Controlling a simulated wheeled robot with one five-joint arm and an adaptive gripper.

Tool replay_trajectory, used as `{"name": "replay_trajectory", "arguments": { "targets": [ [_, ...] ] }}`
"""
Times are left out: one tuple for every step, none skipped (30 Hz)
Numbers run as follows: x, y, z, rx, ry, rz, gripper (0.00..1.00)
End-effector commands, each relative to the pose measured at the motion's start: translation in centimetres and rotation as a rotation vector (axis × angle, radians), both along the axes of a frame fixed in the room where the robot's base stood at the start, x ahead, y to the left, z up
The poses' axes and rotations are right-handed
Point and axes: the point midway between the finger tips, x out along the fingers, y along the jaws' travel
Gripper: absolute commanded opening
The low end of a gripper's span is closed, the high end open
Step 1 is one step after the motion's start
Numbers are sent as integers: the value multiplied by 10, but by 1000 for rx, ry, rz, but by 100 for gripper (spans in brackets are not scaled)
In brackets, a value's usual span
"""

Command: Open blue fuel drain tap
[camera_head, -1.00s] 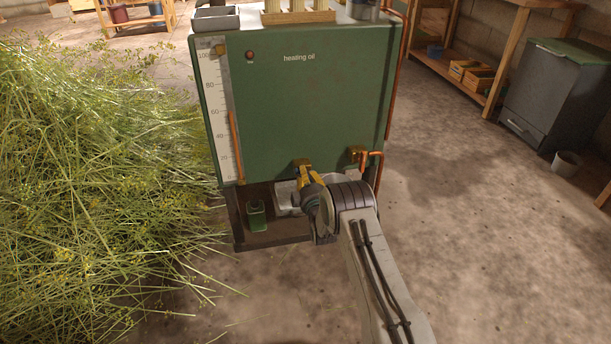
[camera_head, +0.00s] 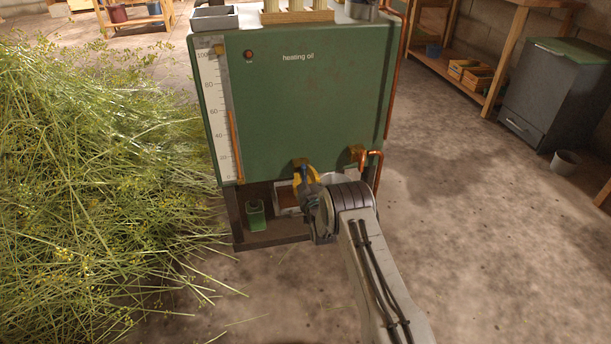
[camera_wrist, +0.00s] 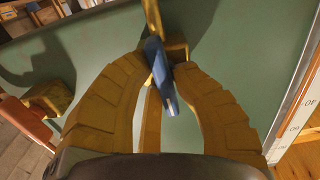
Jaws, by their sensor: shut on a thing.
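The blue tap handle (camera_wrist: 160,72) shows in the wrist view between the two yellow fingers of my gripper (camera_wrist: 161,66), which is shut on it. The handle joins a brass-coloured tap body (camera_wrist: 178,50) on the green tank wall. In the head view my gripper (camera_head: 307,180) is at the lower front edge of the green tank (camera_head: 295,110), labelled "heating oil". There my wrist and fingers hide most of the tap.
A pale tray (camera_head: 280,205) and a small green container (camera_head: 256,215) sit under the tank.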

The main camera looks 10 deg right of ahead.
Motion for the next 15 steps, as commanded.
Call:
{"name": "replay_trajectory", "arguments": {
  "targets": [
    [2,1,3,20,-8,1,0],
    [2,1,3,31,-8,1,0],
    [2,1,3,44,-8,1,0],
    [2,1,3,53,-8,1,0],
    [2,1,3,60,-9,1,0],
    [2,1,3,69,-9,2,0],
    [2,1,3,75,-9,2,0],
    [2,1,3,81,-9,2,0],
    [2,1,3,86,-9,2,0],
    [2,1,3,89,-9,2,0],
    [2,1,3,92,-9,2,0],
    [2,1,3,94,-9,2,0],
    [2,1,3,96,-9,2,0],
    [2,2,3,97,-9,2,0],
    [2,2,3,97,-9,2,0]
  ]
}}
